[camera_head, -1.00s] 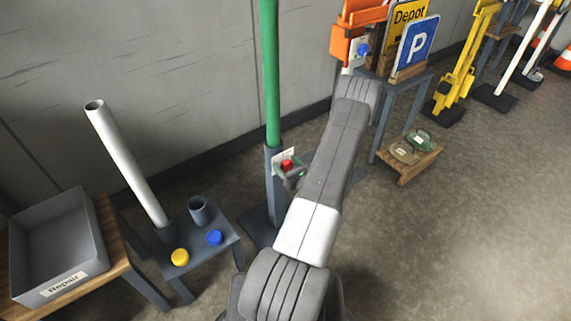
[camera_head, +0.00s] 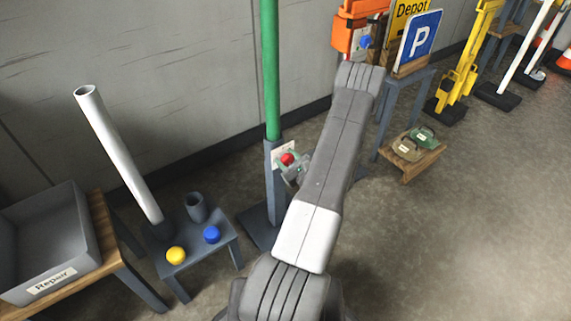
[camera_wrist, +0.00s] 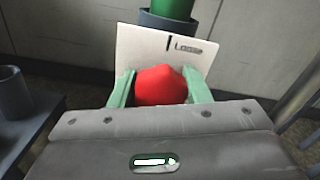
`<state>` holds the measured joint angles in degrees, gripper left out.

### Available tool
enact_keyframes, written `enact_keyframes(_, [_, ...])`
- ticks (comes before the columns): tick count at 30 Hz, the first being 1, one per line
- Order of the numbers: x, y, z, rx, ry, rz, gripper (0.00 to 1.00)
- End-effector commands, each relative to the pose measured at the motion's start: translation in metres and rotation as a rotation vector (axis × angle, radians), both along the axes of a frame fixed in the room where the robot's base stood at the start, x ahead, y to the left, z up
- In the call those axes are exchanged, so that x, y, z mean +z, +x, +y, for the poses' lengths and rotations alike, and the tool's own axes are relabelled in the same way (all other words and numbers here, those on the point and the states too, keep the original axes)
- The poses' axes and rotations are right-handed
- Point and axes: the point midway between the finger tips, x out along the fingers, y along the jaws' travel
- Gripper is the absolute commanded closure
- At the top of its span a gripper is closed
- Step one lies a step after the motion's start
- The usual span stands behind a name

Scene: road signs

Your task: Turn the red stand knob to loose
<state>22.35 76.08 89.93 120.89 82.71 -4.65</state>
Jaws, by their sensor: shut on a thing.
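The red stand knob (camera_head: 288,159) is on the front of the grey stand socket (camera_head: 272,187) that holds the green pole (camera_head: 270,80). In the wrist view the red knob (camera_wrist: 160,86) sits between the two green fingers of my gripper (camera_wrist: 160,90), which is shut on it. A white plate (camera_wrist: 150,50) behind the knob shows a dark mark and the word "Loose" at its upper right. The rest of the plate's lower part is hidden by the knob and gripper. Which way the knob points cannot be told.
A low grey table (camera_head: 215,245) with a white tube (camera_head: 118,155), a grey cup, a yellow knob and a blue knob stands to the left. A grey "Repair" bin (camera_head: 80,225) is at far left. Sign stands and a wooden crate (camera_head: 425,160) are at right.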

Motion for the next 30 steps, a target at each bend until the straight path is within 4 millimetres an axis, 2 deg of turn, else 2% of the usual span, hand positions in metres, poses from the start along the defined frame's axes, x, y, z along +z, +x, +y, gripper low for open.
enact_keyframes(1, [-0.0070, -0.0001, 0.0002, 0.001, -0.038, -0.028, 0.80])
enact_keyframes(30, [-0.0071, -0.0018, 0.0020, 0.000, -0.783, -0.570, 0.80])
